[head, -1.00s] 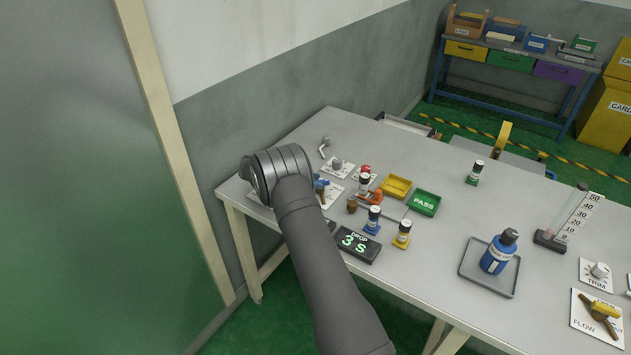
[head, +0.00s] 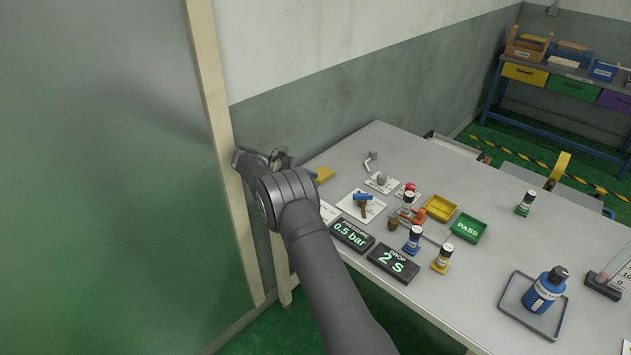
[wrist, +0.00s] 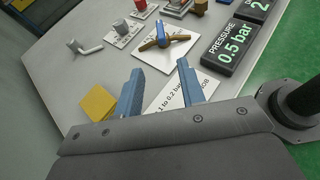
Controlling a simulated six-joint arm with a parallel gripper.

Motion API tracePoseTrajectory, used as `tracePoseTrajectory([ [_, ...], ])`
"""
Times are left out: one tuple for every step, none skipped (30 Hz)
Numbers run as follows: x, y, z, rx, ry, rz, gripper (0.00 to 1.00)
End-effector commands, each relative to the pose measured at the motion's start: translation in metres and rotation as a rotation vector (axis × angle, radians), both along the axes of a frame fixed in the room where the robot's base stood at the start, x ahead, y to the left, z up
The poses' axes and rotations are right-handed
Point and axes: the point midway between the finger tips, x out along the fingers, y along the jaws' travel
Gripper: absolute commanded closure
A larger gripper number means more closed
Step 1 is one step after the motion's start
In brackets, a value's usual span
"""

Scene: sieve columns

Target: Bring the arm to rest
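My arm reaches to the left end of the table (head: 560,235) in the head view. My gripper (wrist: 160,85) shows in the wrist view with its two blue-grey fingers apart and nothing between them. It hangs over the table's left end, by a paper label strip and a yellow block (wrist: 97,103). In the head view the gripper's fingers are mostly hidden behind my wrist. The blue-handled valve (wrist: 162,36) on a white plate lies beyond the fingers, apart from them; it also shows in the head view (head: 362,199).
The pressure display (head: 351,234) reads 0.5 bar and the drop display (head: 393,262) reads 2 s. Small vials, a yellow tray (head: 440,208) and a green PASS tray (head: 468,227) stand beyond. A blue bottle (head: 545,290) stands in a grey tray. A wall is close behind the arm.

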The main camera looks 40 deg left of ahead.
Motion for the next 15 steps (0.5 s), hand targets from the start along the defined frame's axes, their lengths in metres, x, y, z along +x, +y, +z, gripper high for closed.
tracePoseTrajectory([
  [0.000,0.000,0.000,0.000,0.000,0.000,0.64],
  [0.000,0.000,0.000,0.000,0.000,0.000,0.64],
  [0.000,0.000,0.000,0.000,0.000,0.000,0.64],
  [0.000,0.000,0.000,0.000,0.000,0.000,0.64],
  [0.000,0.000,0.000,0.000,0.000,0.000,0.64],
  [0.000,0.000,0.000,0.000,0.000,0.000,0.64],
  [0.001,-0.001,0.000,0.000,0.000,0.000,0.64],
  [0.001,-0.001,-0.001,0.000,0.000,0.000,0.64],
  [0.003,-0.002,-0.001,-0.001,0.000,-0.001,0.64],
  [0.004,-0.004,-0.002,-0.002,0.000,-0.001,0.64],
  [0.006,-0.005,-0.003,-0.002,0.000,-0.001,0.64],
  [0.008,-0.008,-0.004,-0.002,0.000,-0.001,0.64],
  [0.011,-0.011,-0.006,-0.002,0.000,-0.001,0.64],
  [0.014,-0.014,-0.007,-0.002,0.000,-0.001,0.64],
  [0.018,-0.019,-0.010,-0.002,0.000,-0.001,0.64],
])
